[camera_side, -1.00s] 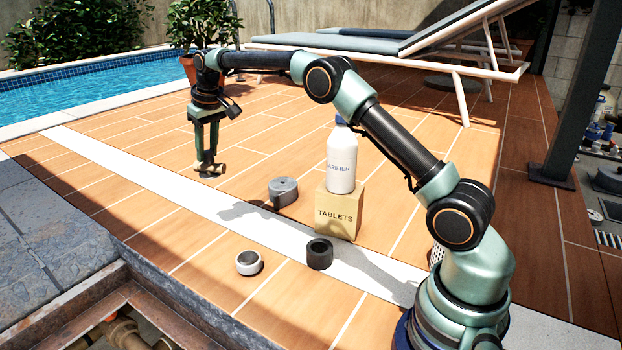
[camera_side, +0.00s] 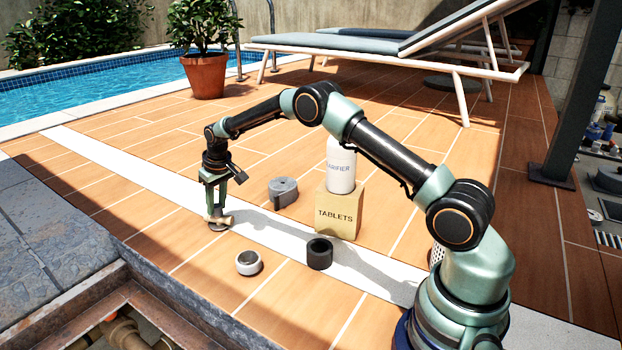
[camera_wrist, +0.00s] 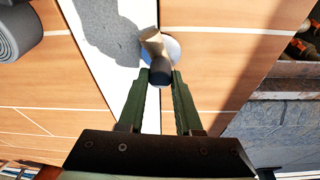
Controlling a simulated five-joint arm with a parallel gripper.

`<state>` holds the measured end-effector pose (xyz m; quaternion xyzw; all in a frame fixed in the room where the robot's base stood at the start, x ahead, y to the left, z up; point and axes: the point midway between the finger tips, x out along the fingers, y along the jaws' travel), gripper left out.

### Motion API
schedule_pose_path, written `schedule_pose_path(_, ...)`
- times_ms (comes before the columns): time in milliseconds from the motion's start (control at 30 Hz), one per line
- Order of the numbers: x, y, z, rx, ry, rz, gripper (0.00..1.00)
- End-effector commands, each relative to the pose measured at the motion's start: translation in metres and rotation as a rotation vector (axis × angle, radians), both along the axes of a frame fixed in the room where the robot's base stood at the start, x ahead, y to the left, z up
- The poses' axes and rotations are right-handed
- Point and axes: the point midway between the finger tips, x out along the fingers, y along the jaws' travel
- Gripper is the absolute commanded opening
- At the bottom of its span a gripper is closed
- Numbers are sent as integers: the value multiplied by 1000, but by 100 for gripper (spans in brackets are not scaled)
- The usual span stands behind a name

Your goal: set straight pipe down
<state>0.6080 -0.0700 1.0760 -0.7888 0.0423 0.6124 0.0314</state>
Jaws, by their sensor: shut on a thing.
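My gripper (camera_side: 215,208) points straight down over the pale strip on the left part of the deck. It is shut on a short tan pipe piece with a dark section; this also shows in the wrist view (camera_wrist: 152,43), the dark section between my fingertips (camera_wrist: 162,76). I take this piece for the straight pipe. In the side view the piece is very low, at or close to the deck; contact is unclear.
A white-and-dark cap (camera_side: 249,263) and a black ring (camera_side: 320,254) lie in front. A grey roll (camera_side: 283,191) and the tablets box (camera_side: 339,214) with a clarifier bottle (camera_side: 341,165) on top stand to the right. An open pit (camera_side: 120,310) lies at lower left.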

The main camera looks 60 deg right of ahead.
Motion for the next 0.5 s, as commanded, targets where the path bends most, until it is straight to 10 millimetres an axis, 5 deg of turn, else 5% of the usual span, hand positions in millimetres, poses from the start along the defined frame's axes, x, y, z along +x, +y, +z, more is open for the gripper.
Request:
schedule_pose_path(367,1,0,-3,0,-4,0,0)
schedule_pose_path(400,1,0,-4,0,-3,0,41)
schedule_pose_path(467,1,0,-3,0,-3,0,63)
schedule_pose_path(500,1,0,-3,0,-3,0,63)
